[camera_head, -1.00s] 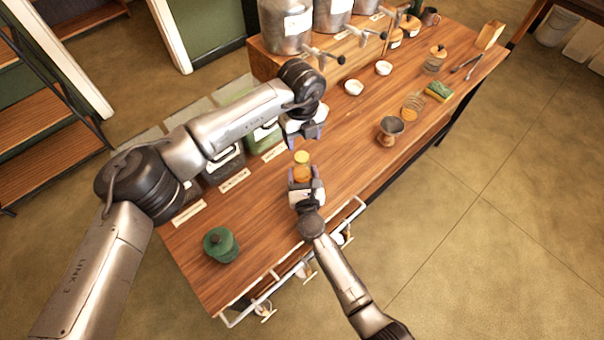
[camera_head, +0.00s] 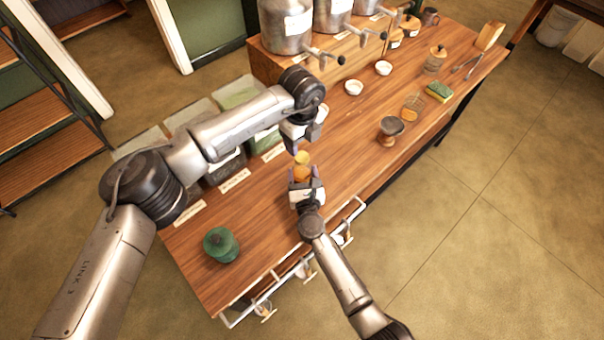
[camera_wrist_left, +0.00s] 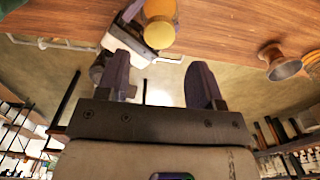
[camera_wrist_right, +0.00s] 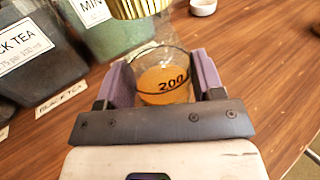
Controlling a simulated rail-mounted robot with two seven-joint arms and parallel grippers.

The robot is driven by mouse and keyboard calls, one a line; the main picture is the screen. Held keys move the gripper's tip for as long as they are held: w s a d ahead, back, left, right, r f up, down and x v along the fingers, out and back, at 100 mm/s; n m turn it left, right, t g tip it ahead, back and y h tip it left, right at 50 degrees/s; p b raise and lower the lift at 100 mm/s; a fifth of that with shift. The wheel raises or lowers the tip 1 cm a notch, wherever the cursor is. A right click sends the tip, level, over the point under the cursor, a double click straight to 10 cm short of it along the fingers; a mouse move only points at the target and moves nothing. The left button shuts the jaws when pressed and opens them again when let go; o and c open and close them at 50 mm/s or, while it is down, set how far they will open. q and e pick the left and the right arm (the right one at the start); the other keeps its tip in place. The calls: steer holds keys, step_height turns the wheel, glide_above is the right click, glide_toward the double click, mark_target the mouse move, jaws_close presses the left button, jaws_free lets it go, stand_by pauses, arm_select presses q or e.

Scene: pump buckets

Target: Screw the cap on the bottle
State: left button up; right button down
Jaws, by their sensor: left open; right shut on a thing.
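The bottle (camera_head: 301,174), clear with orange liquid, is upright between the fingers of my right gripper (camera_head: 304,176), above the table. In the right wrist view the bottle (camera_wrist_right: 165,82) shows a "200" mark and sits between the purple fingers. My left gripper (camera_head: 300,146) is open and empty, just above and beside the cap. In the left wrist view the cap (camera_wrist_left: 160,35) is outside the open fingers.
Labelled tea bins (camera_head: 235,95) line the left edge. Metal dispensers (camera_head: 285,25) stand at the back. The wood between is clear.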

mark_target(302, 156)
arm_select(q)
steer(key=shift+f, duration=3.2)
